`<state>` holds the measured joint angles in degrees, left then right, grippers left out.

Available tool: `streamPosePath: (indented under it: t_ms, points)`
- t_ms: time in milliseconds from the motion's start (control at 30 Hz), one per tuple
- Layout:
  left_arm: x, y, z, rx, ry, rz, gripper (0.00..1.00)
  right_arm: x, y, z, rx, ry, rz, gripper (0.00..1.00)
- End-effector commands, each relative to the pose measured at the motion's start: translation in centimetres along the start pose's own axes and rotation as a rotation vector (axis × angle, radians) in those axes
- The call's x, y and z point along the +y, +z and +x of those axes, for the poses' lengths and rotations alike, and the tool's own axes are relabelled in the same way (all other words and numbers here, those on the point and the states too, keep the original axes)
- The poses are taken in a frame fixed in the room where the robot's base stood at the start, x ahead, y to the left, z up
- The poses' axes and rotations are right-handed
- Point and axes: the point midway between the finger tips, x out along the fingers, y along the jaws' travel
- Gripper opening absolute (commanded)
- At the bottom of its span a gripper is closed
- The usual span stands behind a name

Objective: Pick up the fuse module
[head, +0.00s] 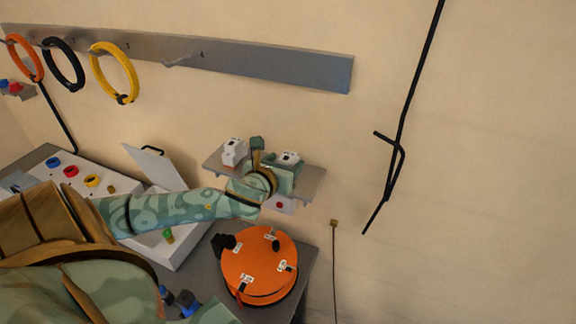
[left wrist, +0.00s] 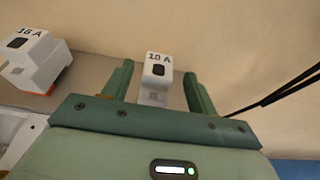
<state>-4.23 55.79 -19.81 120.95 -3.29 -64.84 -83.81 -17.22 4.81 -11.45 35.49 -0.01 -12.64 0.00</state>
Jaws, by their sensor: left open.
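Two white fuse modules stand on a small grey wall shelf (head: 314,184). The one marked 10 A (left wrist: 158,69) is between the fingers of my left gripper (left wrist: 159,75) in the left wrist view, with a gap to each finger. In the head view this module (head: 290,157) shows partly behind my gripper (head: 273,160). The left gripper is open and reaches over the shelf. The module marked 16 A (left wrist: 33,56) is outside the fingers, to the left; it also shows in the head view (head: 233,151). My right gripper is not in view.
An orange round case (head: 260,262) stands on the bench below the shelf. A white box with an open lid (head: 155,168) is to the left. A wall rail (head: 230,62) carries orange, black and yellow rings. A black rod (head: 404,110) runs along the wall at right.

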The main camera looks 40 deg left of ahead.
Motion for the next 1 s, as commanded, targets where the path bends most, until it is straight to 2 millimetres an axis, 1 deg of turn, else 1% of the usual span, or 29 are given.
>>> streamPosePath:
  t_ms: [133,300,400,633,667,700,767,800,833,867,1000]
  points:
    - [0.1,-0.2,1.3,0.001,0.001,-0.002,0.58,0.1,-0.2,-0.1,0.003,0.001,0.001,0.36]
    - [0.3,-0.6,4.1,0.0,0.001,-0.002,0.58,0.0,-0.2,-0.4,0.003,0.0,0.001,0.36]
    - [0.3,-0.7,5.2,0.001,0.0,-0.002,0.58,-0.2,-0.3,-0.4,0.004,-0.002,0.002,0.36]
    - [0.3,-0.8,5.5,0.002,-0.002,0.0,0.58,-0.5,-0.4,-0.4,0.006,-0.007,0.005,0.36]
    - [0.3,-0.8,5.5,0.002,-0.002,0.0,0.55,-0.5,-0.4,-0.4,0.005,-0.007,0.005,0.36]
    - [0.3,-0.8,5.5,0.002,-0.001,0.0,0.44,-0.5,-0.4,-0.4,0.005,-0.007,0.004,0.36]
    - [0.3,-0.7,5.4,0.002,-0.001,0.0,0.28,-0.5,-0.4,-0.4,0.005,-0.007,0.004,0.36]
    - [0.3,-0.7,5.4,0.001,-0.001,0.0,0.16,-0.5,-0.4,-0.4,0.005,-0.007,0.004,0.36]
    - [0.3,-0.7,5.4,0.001,-0.001,0.0,0.08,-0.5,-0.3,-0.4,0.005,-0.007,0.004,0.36]
    - [0.3,-0.7,5.4,0.001,-0.001,0.0,0.07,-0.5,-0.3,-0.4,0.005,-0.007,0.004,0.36]
    - [0.3,-0.7,5.4,0.001,-0.001,0.0,0.07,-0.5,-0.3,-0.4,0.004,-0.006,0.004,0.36]
